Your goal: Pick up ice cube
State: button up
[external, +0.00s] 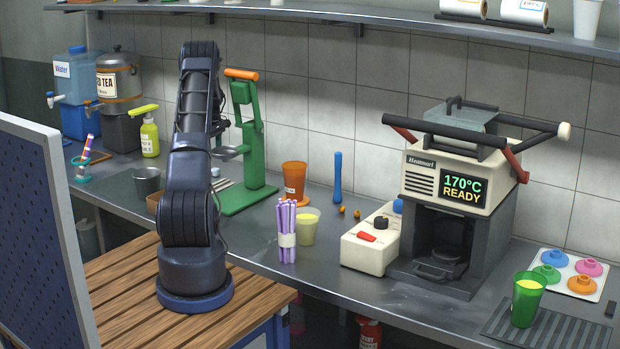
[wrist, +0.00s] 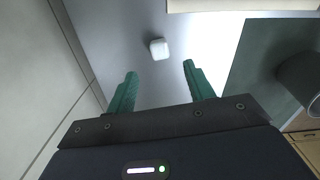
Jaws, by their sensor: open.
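The ice cube (wrist: 158,48) is a small white rounded block in the wrist view. It lies alone on the grey metal counter (wrist: 112,22), just beyond my fingertips and roughly centred between them. My gripper (wrist: 160,70) is open, with its two green fingers apart and nothing between them. The fingers do not touch the cube. In the external view my arm hides most of the gripper. A small pale spot (external: 215,172) beside the arm there may be the cube, but it is too small to be sure.
In the wrist view, the tiled wall (wrist: 35,80) is close at left, and a grey cup (wrist: 303,78) stands at right by a dark mat (wrist: 255,60). A cream edge (wrist: 240,5) crosses the top. The green press (external: 250,195) stands right of my arm.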

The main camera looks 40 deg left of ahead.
aim_at(215, 168)
jog(key=shift+f, duration=4)
jog(key=c, duration=1)
jog(key=shift+c, duration=0.2)
jog(key=shift+r, duration=0.1)
